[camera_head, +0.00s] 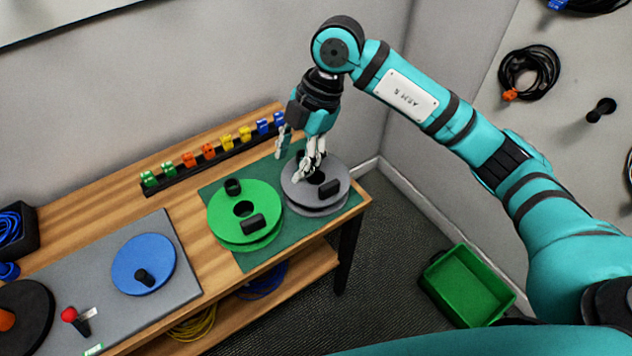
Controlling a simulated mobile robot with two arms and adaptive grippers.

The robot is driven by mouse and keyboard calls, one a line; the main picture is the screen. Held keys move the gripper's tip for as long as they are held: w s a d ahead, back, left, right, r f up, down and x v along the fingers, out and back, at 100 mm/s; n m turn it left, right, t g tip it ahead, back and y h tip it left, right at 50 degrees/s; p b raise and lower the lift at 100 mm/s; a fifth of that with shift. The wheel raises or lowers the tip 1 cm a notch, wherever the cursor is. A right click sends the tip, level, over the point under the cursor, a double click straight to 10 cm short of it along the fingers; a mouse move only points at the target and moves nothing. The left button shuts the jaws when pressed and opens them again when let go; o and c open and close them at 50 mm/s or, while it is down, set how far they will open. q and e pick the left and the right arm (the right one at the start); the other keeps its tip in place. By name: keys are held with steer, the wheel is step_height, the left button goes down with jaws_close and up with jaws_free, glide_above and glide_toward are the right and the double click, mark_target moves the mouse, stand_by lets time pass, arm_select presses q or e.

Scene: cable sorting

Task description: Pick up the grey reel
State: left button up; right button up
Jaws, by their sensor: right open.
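The grey reel (327,203) lies flat on the green mat (251,262) at the right end of the wooden bench. It has a dark hub and a dark handle on its top. My right gripper (295,166) is open and points down over the back left part of the grey reel. Its fingers hide part of the reel's top, and I cannot tell whether they touch it. The green reel (228,221) lies on the same mat, just left of the grey one. My left gripper is not in view.
A rack (212,160) with several coloured clips runs along the wall side of the bench. A blue disc (135,254) sits on a grey plate (181,283) at left, near a red-knobbed lever (69,314). A green bin (465,284) stands on the floor. Cables hang at right.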

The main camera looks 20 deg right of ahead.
steer(key=w+d+r+m+h, duration=0.1)
steer(key=w+d+m+h, duration=0.2)
steer(key=d, duration=0.5)
steer(key=h, duration=0.1)
glide_above(329, 184)
steer(key=shift+t, duration=0.3)
steer(key=f, duration=1)
steer(key=shift+s+d+f+p, duration=0.25)
steer(key=shift+s+p, duration=0.1)
steer(key=shift+p, duration=0.05)
steer(key=shift+w+a+f+p, duration=0.15)
steer(key=shift+f+p, duration=0.2)
steer(key=shift+f, duration=1.2)
steer(key=shift+w+a+f+p, duration=0.15)
steer(key=shift+f+p, duration=0.2)
steer(key=shift+f, duration=1.2)
steer(key=shift+d, duration=0.1)
jaws_close()
